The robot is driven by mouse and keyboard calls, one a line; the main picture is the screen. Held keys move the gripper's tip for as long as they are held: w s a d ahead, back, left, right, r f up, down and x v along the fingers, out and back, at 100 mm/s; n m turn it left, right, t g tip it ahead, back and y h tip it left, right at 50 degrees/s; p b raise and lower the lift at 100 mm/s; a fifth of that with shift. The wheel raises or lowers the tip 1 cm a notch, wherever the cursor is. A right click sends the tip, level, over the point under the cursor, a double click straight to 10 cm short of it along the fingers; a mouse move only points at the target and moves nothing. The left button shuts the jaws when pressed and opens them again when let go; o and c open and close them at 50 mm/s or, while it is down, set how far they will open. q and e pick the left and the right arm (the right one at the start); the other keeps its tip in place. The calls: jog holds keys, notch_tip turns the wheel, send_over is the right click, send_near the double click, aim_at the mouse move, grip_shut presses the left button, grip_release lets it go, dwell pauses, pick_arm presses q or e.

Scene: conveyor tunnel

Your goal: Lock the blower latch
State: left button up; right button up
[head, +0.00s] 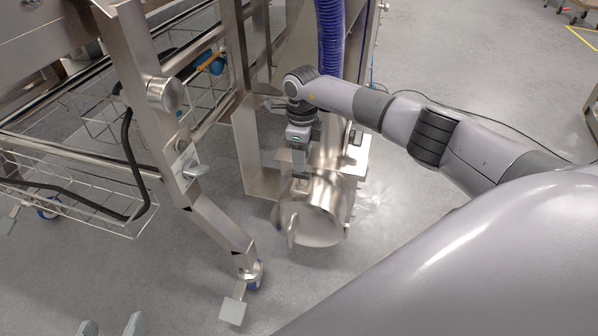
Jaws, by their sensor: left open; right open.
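The blower appears to be the shiny steel drum (320,212) low on the frame at the centre of the head view. A small lever-like handle (291,234) on its front face may be the latch; its locked or unlocked state cannot be told. My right gripper (300,180) is open and points down just above the drum, its fingers partly blending with the steel behind. I cannot tell whether it touches anything. My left gripper (110,325) shows only as two grey fingertips, apart and empty, at the bottom left edge, well away from the drum.
A steel frame leg (160,135) with a foot plate (233,311) stands left of the drum. Wire baskets (75,195) hang at the left. A purple hose (330,38) rises behind. Grey floor is open at the lower left and upper right.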

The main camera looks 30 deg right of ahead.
aim_at(301, 179)
notch_tip(301, 179, down, 5)
jog(key=shift+r+b, duration=0.2)
jog(key=shift+b, duration=0.6)
pick_arm(q)
jog(key=shift+s+a+m+t, duration=0.2)
jog(key=shift+a+m+t, duration=0.1)
jog(key=shift+a+t, duration=0.25)
pick_arm(e)
grip_shut()
